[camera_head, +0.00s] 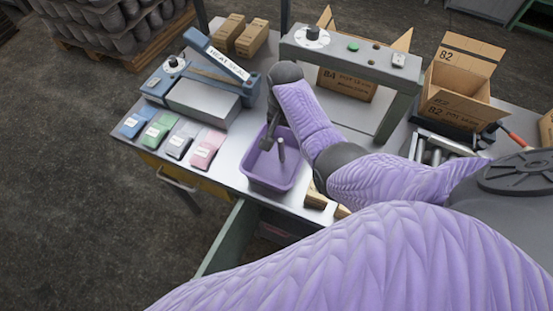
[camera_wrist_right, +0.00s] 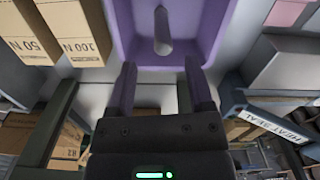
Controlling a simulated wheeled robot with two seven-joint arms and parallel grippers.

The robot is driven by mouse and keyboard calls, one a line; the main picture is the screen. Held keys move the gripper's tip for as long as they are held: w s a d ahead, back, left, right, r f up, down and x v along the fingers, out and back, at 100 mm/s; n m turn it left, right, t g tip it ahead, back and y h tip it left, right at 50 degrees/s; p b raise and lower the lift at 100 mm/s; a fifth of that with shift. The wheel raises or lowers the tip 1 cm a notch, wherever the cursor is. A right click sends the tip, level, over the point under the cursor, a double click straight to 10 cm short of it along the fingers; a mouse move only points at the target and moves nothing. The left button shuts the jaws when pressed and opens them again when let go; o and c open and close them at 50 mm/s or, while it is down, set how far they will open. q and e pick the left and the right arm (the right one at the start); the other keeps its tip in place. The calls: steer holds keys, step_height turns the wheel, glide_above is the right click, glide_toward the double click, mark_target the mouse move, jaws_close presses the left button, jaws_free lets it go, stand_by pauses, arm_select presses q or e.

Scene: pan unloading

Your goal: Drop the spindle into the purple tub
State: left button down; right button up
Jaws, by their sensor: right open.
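The purple tub (camera_head: 250,177) stands on the bench near its front edge and also fills the top of the wrist view (camera_wrist_right: 123,40). The grey spindle (camera_head: 281,151) shows within the tub's outline, close to upright in the head view. In the wrist view the spindle (camera_wrist_right: 163,32) is beyond my fingertips, apart from them. I cannot tell whether it touches the tub floor. My right gripper (camera_head: 267,141) is over the tub, fingers pointing down. In the wrist view its fingers (camera_wrist_right: 161,65) are spread with nothing between them. My left gripper is not in view.
A heat sealer (camera_head: 205,95) and several coloured packets (camera_head: 158,132) lie left of the tub. A grey frame (camera_head: 352,55) stands behind it. An open carton (camera_head: 462,85) is at the back right. A green drawer edge (camera_head: 225,240) juts out below the bench front.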

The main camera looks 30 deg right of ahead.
step_height(320, 180, up, 10)
steer(key=p, duration=0.2)
steer(key=shift+f, duration=0.2)
